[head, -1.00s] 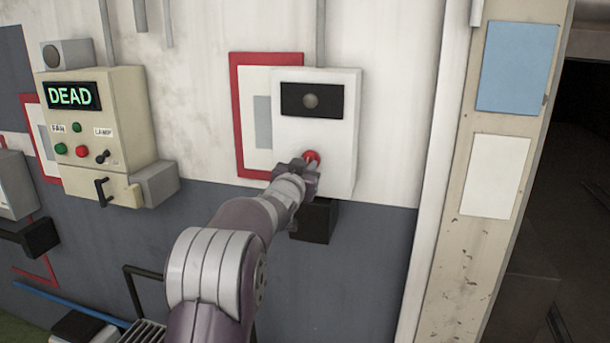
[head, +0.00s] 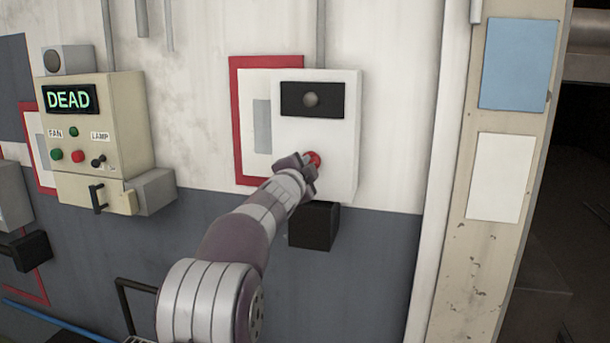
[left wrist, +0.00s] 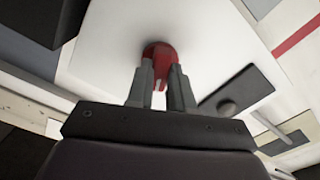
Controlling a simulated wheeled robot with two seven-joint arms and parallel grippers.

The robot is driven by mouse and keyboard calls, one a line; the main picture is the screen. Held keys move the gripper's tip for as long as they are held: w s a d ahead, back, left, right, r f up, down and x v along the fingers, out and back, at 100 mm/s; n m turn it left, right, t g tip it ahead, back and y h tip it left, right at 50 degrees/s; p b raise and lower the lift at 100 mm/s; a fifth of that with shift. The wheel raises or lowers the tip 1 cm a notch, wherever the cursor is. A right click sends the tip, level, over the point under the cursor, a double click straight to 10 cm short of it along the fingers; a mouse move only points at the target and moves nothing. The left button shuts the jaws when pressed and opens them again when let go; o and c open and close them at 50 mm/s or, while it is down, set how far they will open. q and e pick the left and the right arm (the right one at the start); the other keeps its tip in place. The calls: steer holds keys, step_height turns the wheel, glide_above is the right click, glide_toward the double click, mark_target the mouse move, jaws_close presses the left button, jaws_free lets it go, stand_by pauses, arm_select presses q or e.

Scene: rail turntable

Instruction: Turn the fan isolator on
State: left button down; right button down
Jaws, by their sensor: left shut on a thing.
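The white isolator box (head: 345,139) is on the wall in the middle of the head view. It has a black panel with a round, unlit lamp (head: 310,99) near its top. A red knob (head: 313,158) sits on its lower face. My left gripper (head: 306,163) is at that knob. In the left wrist view the two fingers (left wrist: 160,88) are shut on the red knob (left wrist: 159,54), one on each side. The fingers hide part of the knob. My right gripper is in neither view.
A cream control box (head: 107,120) at left shows "DEAD" on its display (head: 69,99), with FAN and LAMP labels, buttons and a toggle. A black block (head: 314,226) sits below the white box. A doorway edge (head: 470,250) with blue and white sheets stands at right.

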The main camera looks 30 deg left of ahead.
arm_select(q)
steer(key=m+b, duration=0.1)
steer(key=m, duration=0.4)
steer(key=shift+r, duration=0.15)
steer(key=shift+m, duration=0.3)
stand_by(0.3)
steer(key=c, duration=1.3)
jaws_free()
steer(key=o, duration=0.3)
steer(key=shift+w, duration=0.1)
steer(key=b+v, duration=0.3)
steer(key=v, duration=0.9)
steer(key=shift+s, duration=0.4)
